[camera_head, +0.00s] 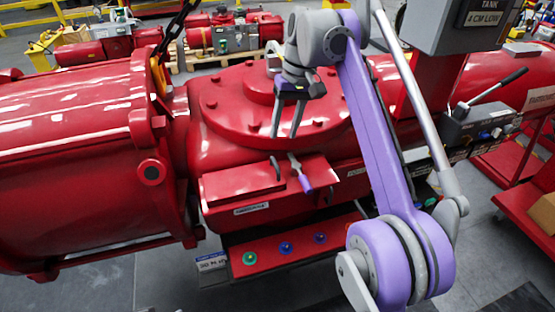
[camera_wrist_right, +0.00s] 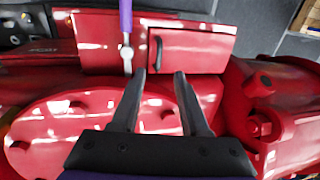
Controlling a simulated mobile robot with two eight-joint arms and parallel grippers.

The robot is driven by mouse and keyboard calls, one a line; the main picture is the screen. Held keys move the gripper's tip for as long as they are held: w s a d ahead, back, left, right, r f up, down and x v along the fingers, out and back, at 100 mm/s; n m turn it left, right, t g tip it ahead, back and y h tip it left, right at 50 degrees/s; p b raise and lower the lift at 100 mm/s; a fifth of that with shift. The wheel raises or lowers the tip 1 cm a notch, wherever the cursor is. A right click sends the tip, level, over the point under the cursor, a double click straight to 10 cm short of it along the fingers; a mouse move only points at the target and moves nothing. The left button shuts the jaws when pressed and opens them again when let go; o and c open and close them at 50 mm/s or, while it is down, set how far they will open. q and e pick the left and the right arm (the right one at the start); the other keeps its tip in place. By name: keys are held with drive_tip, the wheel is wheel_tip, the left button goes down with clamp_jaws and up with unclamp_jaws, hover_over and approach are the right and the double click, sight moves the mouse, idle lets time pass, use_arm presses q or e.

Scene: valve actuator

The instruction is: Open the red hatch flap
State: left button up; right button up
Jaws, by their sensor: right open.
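The red hatch flap (camera_head: 232,184) is the flat panel on the box at the front of the red valve actuator. It lies shut, with a dark handle (camera_head: 275,168) near its right end. In the right wrist view the flap (camera_wrist_right: 195,50) and its dark handle (camera_wrist_right: 155,52) show just beyond my fingertips. My right gripper (camera_head: 285,136) points down above the actuator, behind the handle, with its fingers apart and nothing between them. In the right wrist view the open fingers (camera_wrist_right: 160,75) line up roughly with the handle, without visible contact. My left gripper is out of view.
A purple-handled lever (camera_head: 302,178) stands right beside the flap's handle. A round bolted red cover (camera_head: 260,115) lies beneath my right gripper. A panel with coloured buttons (camera_head: 285,247) is below the box. A chain (camera_head: 177,25) hangs at the upper left.

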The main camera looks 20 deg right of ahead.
sight(276, 164)
drive_tip(key=f, duration=0.3)
drive_tip(key=a+f+b, duration=0.1)
drive_tip(key=f, duration=0.2)
drive_tip(key=f+b, duration=0.1)
drive_tip(key=f, duration=0.2)
drive_tip(key=shift+a, duration=0.35)
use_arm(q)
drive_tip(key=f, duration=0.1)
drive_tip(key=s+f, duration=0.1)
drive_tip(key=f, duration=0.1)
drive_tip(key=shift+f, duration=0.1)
use_arm(e)
drive_tip(key=shift+c, duration=0.3)
clamp_jaws()
